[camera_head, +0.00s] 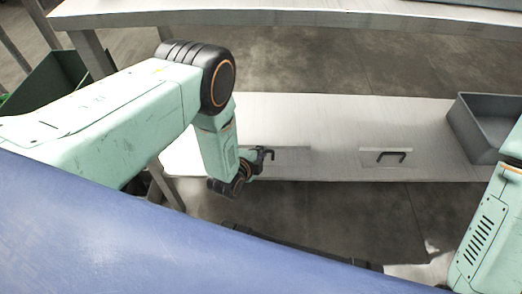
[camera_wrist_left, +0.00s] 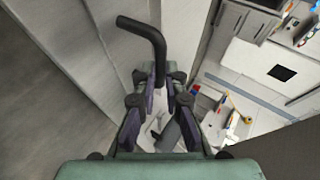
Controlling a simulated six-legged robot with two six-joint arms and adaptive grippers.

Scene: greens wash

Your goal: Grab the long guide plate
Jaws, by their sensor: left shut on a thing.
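The long guide plate (camera_head: 292,161) shows in the head view as a flat grey plate at the middle of the pale bench, partly hidden by my left arm. My left gripper (camera_head: 262,157) is at the plate's left part, shut on its dark handle. In the left wrist view the fingers of my left gripper (camera_wrist_left: 157,110) close around the black bent handle (camera_wrist_left: 152,38), whose end sticks out past them. I cannot tell whether the plate is lifted off the bench. My right gripper is out of view.
A shorter plate with a black handle (camera_head: 390,157) lies to the right on the bench (camera_head: 345,110). A grey open bin (camera_head: 485,128) stands at the bench's right end. A green container (camera_head: 52,85) is at the left. Another pale table (camera_head: 300,14) runs along the back.

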